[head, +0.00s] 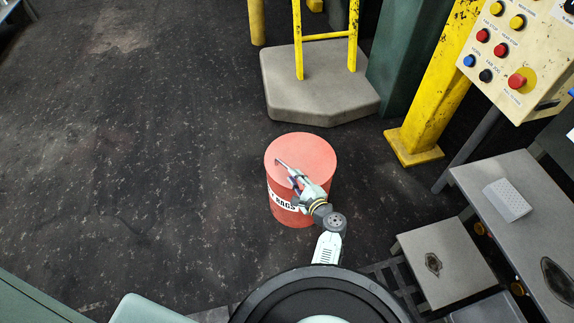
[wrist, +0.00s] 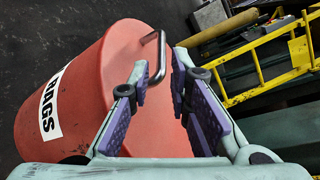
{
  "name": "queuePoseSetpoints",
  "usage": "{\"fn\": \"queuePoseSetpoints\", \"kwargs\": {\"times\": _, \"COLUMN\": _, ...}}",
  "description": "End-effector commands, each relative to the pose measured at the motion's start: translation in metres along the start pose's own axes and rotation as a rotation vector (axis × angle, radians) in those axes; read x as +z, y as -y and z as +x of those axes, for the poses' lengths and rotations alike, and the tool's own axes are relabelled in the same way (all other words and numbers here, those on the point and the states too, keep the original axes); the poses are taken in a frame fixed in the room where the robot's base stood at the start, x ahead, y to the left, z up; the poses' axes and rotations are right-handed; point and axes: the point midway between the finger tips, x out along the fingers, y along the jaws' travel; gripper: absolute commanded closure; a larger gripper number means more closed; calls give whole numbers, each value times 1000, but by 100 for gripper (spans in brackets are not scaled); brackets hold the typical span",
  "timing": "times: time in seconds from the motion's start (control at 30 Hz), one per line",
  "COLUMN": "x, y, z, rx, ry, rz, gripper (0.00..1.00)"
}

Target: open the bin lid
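The red bin (head: 290,207) with a white label reading RAGS stands upright on the floor in the head view. Its round red lid (head: 315,153) lies flat on top, with no visible gap. My gripper (head: 291,176) is over the lid. In the wrist view the bin (wrist: 75,75) fills the left side, and a grey bar handle (wrist: 160,55) rises from the lid. My gripper (wrist: 160,74) is open there, with one finger on each side of the handle. I see space between the fingers and the bar. Part of the lid is hidden behind my gripper.
A grey plinth (head: 285,88) with a yellow rail (head: 325,36) stands behind the bin. A yellow post (head: 425,105) and a control panel (head: 510,60) are to the right. A grey bench (head: 520,185) is at the right. The floor left of the bin is clear.

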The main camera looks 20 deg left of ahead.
Motion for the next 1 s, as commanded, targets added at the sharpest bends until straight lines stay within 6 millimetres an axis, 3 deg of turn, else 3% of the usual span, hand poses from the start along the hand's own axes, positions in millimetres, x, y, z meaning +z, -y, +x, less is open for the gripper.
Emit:
{"fn": "queuePoseSetpoints", "kwargs": {"times": 0.2, "x": 1, "y": 1, "z": 44, "rx": 1, "ry": 3, "rz": -2, "gripper": 82}}
{"fn": "queuePoseSetpoints", "kwargs": {"times": 0.4, "x": 0, "y": 1, "z": 68, "rx": -1, "ry": 1, "rz": -3, "gripper": 82}}
{"fn": "queuePoseSetpoints", "kwargs": {"times": 0.8, "x": 0, "y": 1, "z": 75, "rx": 0, "ry": 0, "rz": -4, "gripper": 83}}
{"fn": "queuePoseSetpoints", "kwargs": {"times": 1.0, "x": 0, "y": 1, "z": 74, "rx": 0, "ry": 0, "rz": -4, "gripper": 96}}
